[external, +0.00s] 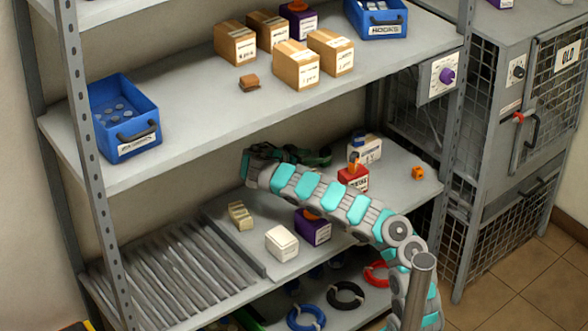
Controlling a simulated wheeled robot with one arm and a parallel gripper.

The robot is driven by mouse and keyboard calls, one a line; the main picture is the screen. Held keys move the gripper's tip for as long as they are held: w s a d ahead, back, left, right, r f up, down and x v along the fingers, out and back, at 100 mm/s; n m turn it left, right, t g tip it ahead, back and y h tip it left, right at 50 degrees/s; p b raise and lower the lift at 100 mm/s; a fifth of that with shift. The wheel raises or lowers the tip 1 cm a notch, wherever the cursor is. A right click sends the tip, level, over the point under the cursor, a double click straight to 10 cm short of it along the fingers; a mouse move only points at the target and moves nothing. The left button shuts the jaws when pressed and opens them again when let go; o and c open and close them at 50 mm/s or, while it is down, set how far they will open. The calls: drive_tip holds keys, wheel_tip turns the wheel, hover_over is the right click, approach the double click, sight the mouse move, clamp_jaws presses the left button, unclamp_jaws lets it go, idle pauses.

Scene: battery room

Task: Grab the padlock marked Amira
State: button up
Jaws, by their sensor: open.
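Several labelled blocks that may be padlocks stand on the middle shelf: a red one (353,178) with a dark and orange top, a purple one (313,230) and a white-grey one (367,150). Their labels are too small to read, so I cannot tell which is marked Amira. My arm reaches in from the lower right and bends back at its far end. My gripper (318,157) is open, over the back of this shelf, left of the red and white-grey blocks. It is partly hidden by my arm, and I see nothing held.
The middle shelf (395,200) also holds a white box (282,243), a beige block (240,215) and a small orange cube (417,173). The upper shelf (200,125) above holds cartons and blue bins (125,115). A wire-mesh cabinet (500,130) stands at the right.

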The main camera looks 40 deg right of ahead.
sight(321, 155)
drive_tip(key=x, duration=0.2)
drive_tip(key=shift+d+f, duration=0.2)
drive_tip(key=shift+w+p+x, duration=0.2)
drive_tip(key=shift+p+x, duration=0.2)
drive_tip(key=shift+x, duration=0.95)
drive_tip(key=shift+w+p+x, duration=0.15)
drive_tip(key=shift+p+x, duration=0.25)
drive_tip(key=shift+x, duration=0.9)
drive_tip(key=shift+f, duration=0.1)
drive_tip(key=shift+c, duration=0.4)
clamp_jaws()
